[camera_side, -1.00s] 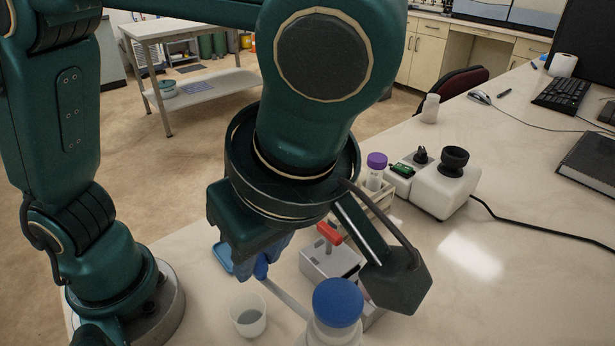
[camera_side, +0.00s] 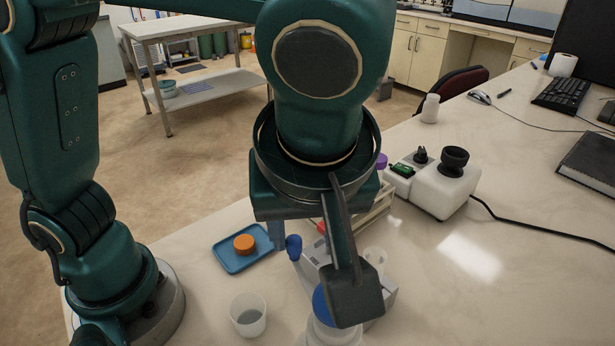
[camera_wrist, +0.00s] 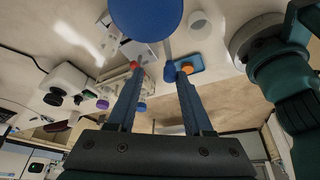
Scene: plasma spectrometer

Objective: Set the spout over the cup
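The cup (camera_side: 247,316), translucent white, stands upright at the front left of the bench; it also shows in the wrist view (camera_wrist: 200,22). The spout appears to be a thin grey bar (camera_wrist: 168,48) with a blue knob (camera_side: 294,247) at its far end, leading from the grey block beside the blue-capped bottle. It points away from the cup, with clear bench between them. My gripper (camera_wrist: 161,75) is open. In the wrist view the blue knob (camera_wrist: 171,70) lies just inside the right fingertip; contact cannot be told. My wrist hides much of the block in the side view.
A blue tray (camera_side: 228,262) with an orange cap (camera_side: 244,244) lies left of the knob. The blue-capped bottle (camera_wrist: 146,15) stands close by, partly behind my wrist. A red handle (camera_wrist: 139,72) is near the left fingertip. A white instrument (camera_side: 444,190) stands at right.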

